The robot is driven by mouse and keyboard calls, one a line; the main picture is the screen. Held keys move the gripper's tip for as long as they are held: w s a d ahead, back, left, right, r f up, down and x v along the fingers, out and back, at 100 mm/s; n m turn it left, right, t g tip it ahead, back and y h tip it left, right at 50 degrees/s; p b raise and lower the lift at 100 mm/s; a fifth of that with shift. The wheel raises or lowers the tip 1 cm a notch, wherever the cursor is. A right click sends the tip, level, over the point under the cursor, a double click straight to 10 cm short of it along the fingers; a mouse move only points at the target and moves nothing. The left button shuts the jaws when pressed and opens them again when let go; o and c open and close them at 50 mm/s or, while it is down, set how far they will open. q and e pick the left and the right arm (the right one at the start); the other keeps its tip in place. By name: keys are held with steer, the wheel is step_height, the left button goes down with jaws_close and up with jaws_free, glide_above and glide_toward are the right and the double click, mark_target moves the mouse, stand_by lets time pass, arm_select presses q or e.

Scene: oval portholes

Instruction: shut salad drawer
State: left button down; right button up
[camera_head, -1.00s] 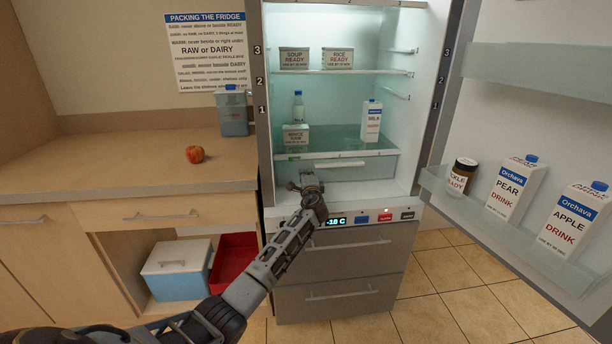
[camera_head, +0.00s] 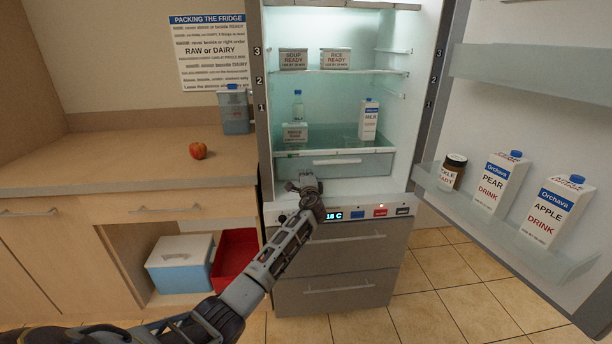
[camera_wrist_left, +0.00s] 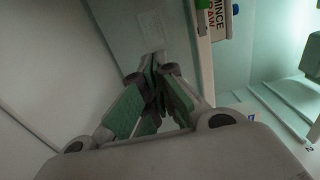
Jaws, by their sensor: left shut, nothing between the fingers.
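The salad drawer (camera_head: 372,166) is the pale, see-through drawer low in the fridge, under the glass shelf, with a light bar handle (camera_head: 337,161). How far it stands out is hard to tell from here. My left gripper (camera_head: 306,179) is shut and empty at the left part of the drawer front. It hides the drawer's lower left corner, and I cannot tell whether it touches. In the left wrist view the closed fingertips (camera_wrist_left: 158,88) lie close to a pale panel (camera_wrist_left: 125,25), perhaps the drawer front. My right gripper is out of view.
The shelf above holds the mince box (camera_head: 295,133), a bottle (camera_head: 298,106) and a milk carton (camera_head: 368,120). The open fridge door (camera_head: 530,110) carries a jar and drink cartons at right. A control strip (camera_head: 380,211) and lower drawers (camera_head: 335,270) lie below.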

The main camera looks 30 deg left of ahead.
arm_select(q)
steer(key=shift+s+d, duration=0.3)
steer(key=shift+s, duration=0.05)
steer(key=shift+s+d+f, duration=0.1)
steer(key=shift+s+f, duration=0.05)
steer(key=shift+s, duration=0.1)
steer(key=shift+s+d, duration=0.3)
steer(key=shift+s, duration=0.1)
steer(key=shift+p+v, duration=0.45)
steer(key=shift+v, duration=0.55)
steer(key=p+v, duration=0.1)
steer(key=v, duration=0.4)
steer(key=shift+s+d, duration=0.25)
steer(key=shift+s, duration=0.2)
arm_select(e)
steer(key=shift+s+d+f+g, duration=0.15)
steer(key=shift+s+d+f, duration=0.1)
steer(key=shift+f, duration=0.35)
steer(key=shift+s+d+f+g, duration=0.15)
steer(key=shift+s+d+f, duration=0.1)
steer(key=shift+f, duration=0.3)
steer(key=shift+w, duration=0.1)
